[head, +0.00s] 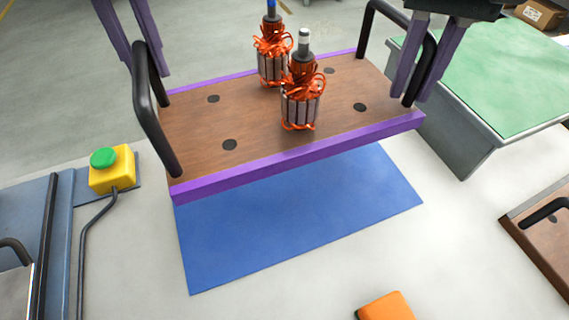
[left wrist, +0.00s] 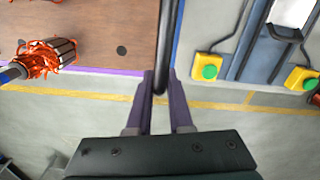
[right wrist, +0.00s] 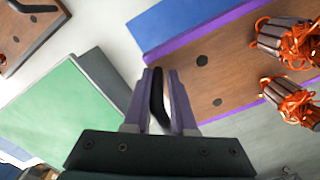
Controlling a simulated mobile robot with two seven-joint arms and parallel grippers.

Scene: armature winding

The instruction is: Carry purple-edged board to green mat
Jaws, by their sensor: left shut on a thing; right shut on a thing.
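The purple-edged board (head: 195,125) is a brown wooden board with black handles at both ends, held up above a blue mat. Two armatures with orange windings, one nearer (head: 301,100) and one farther (head: 272,60), stand upright on it. My left gripper (left wrist: 160,85) is shut on the left handle (left wrist: 167,40). My right gripper (right wrist: 158,85) is shut on the right handle (right wrist: 157,102). The green mat (head: 500,70) lies on a grey stand at the right in the head view, and also shows in the right wrist view (right wrist: 65,110). Nothing rests on its visible part.
The blue mat (head: 300,220) lies on the white table below the board. A yellow box with a green button (head: 112,168) stands at the left. Another wooden board with a handle (head: 545,230) is at the right edge. An orange block (head: 386,306) lies at the front.

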